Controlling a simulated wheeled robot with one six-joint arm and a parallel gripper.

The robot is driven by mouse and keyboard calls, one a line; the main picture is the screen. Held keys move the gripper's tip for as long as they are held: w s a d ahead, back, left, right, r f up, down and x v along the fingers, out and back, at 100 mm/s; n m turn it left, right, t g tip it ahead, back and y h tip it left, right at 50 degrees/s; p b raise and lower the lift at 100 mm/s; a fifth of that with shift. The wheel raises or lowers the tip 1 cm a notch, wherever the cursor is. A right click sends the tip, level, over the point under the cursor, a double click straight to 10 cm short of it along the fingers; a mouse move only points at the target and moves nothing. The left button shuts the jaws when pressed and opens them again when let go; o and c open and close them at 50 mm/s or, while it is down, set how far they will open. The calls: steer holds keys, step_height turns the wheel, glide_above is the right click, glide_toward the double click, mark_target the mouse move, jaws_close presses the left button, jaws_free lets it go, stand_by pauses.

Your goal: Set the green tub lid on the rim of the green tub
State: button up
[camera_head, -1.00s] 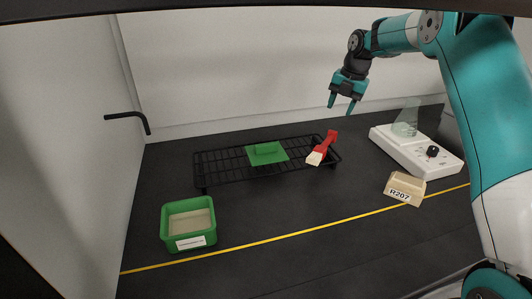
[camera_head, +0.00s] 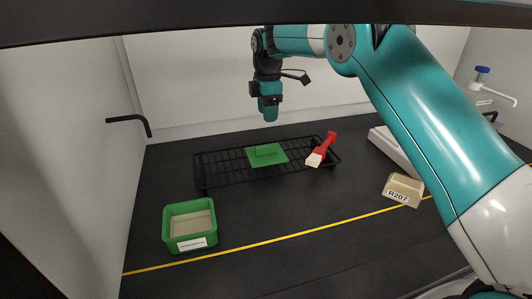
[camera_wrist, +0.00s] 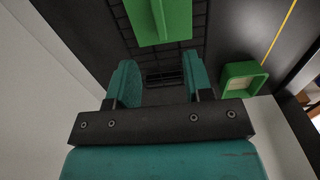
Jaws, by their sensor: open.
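The green tub lid (camera_head: 267,155) lies flat on a black wire rack, with a raised handle block on top. It also shows at the top of the wrist view (camera_wrist: 172,32). The green tub (camera_head: 190,225) stands open on the dark bench at the front left, with a pale inside and a white label. The tub also shows at the right of the wrist view (camera_wrist: 241,79). My gripper (camera_head: 270,116) is above the rack, over the lid's far side, apart from it. In the wrist view the two fingers (camera_wrist: 160,85) are spread with nothing between them.
The black wire rack (camera_head: 225,170) also bears a red-handled brush (camera_head: 323,149) right of the lid. A beige box marked R207 (camera_head: 403,190) and a white device (camera_head: 396,150) stand to the right. A black hooked bar (camera_head: 127,119) juts from the left wall. The front bench is clear.

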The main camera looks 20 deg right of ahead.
mark_target(266, 146)
step_height(266, 146, down, 7)
steer(key=shift+f+p, duration=0.1)
steer(key=shift+p, duration=0.55)
steer(key=shift+a+f+p, duration=0.15)
steer(key=shift+f+p, duration=0.4)
steer(key=shift+f, duration=0.8)
steer(key=shift+a+f+p, duration=0.1)
steer(key=shift+f+p, duration=0.45)
steer(key=shift+f, duration=0.75)
jaws_close()
